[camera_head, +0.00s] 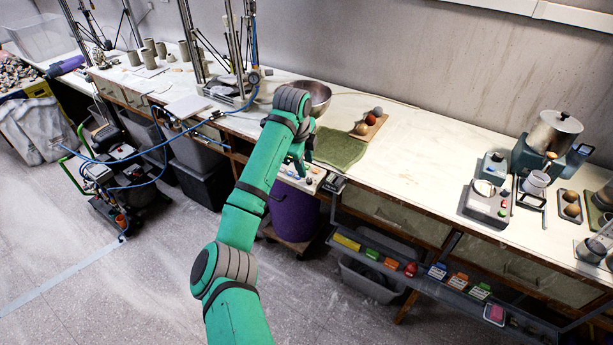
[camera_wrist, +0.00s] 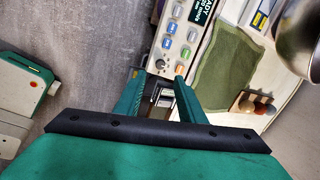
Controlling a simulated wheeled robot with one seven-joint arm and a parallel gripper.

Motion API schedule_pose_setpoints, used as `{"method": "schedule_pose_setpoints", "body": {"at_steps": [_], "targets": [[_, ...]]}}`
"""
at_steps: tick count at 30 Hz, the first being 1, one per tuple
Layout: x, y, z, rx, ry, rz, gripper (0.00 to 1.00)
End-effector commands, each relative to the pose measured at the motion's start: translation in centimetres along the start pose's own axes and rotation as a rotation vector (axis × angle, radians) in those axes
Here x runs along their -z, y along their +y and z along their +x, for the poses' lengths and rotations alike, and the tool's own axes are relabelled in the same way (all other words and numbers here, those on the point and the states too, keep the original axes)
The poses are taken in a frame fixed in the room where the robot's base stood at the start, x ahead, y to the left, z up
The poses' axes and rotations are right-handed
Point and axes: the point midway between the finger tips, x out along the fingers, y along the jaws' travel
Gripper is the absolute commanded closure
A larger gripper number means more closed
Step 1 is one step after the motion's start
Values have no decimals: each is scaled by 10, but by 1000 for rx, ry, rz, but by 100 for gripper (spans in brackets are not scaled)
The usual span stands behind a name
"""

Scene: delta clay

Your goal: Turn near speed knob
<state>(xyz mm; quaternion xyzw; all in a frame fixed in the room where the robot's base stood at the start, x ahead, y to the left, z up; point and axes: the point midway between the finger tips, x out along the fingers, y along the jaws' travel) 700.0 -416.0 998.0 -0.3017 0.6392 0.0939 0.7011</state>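A pale control panel (camera_wrist: 154,50) with a dark screen, several coloured buttons and a dark round knob (camera_wrist: 160,64) shows in the wrist view, just beyond my fingertips. Which control is the near speed knob I cannot tell for certain; the dark knob is the likeliest. My gripper (camera_wrist: 159,77) is open, with a gap between its two green fingers and nothing held. A small light and dark fitting shows through the gap. In the head view my gripper (camera_head: 301,162) is over the bench's front edge, by the panel (camera_head: 297,178), which my arm partly hides.
A green cloth (camera_head: 339,147), a metal bowl (camera_head: 318,95) and a board with balls (camera_head: 369,124) lie behind my gripper. A purple bin (camera_head: 294,212) stands below the edge. A shelf of coloured boxes (camera_head: 411,270) hangs to the right. Mid-right bench (camera_head: 430,150) is clear.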

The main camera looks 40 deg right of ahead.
Motion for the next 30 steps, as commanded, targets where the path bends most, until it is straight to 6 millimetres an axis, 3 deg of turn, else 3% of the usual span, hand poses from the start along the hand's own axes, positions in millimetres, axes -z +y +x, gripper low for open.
{"method": "schedule_pose_setpoints", "body": {"at_steps": [9,15,28,30], "targets": [[2,0,58,-3,1,-1,64],[1,0,81,-1,1,-1,64],[0,0,90,1,0,-2,64],[0,0,90,1,0,-2,78]]}}
